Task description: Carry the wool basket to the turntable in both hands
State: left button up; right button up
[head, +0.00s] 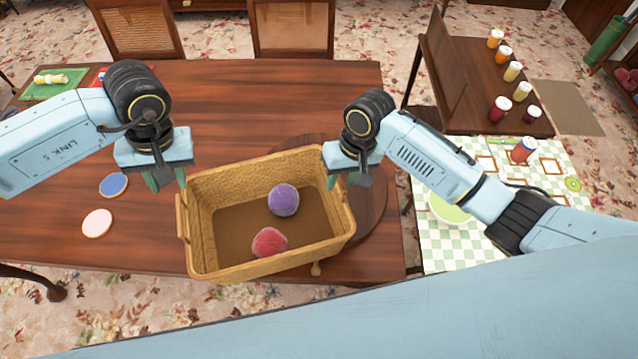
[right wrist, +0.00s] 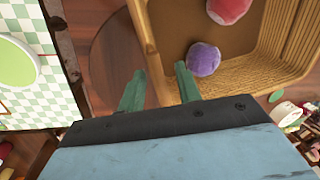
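The wool basket (head: 268,268), tan and open-topped, holds a purple wool ball (head: 283,200) and a red one (head: 269,242). It overlaps the round wooden turntable (head: 373,205), which shows mostly at its right; I cannot tell whether the basket rests on it. My left gripper (head: 166,182) has its fingers apart at the basket's far left corner. My right gripper (head: 348,181) has its fingers apart at the right end. In the right wrist view its fingers (right wrist: 159,88) stand either side of the basket's end wall, with a gap visible; contact is unclear.
The brown table (head: 140,245) carries a blue disc (head: 113,185), a pink disc (head: 97,223) and a green mat (head: 52,84). At right, a checkered cloth (head: 455,240) holds a green bowl (head: 448,208) and a jar (head: 522,150). Several jars stand on a wooden rack behind.

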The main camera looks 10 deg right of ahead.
notch_tip(320, 180, up, 11)
jog(key=d, duration=0.2)
jog(key=shift+d+f, duration=0.1)
dwell(0.5)
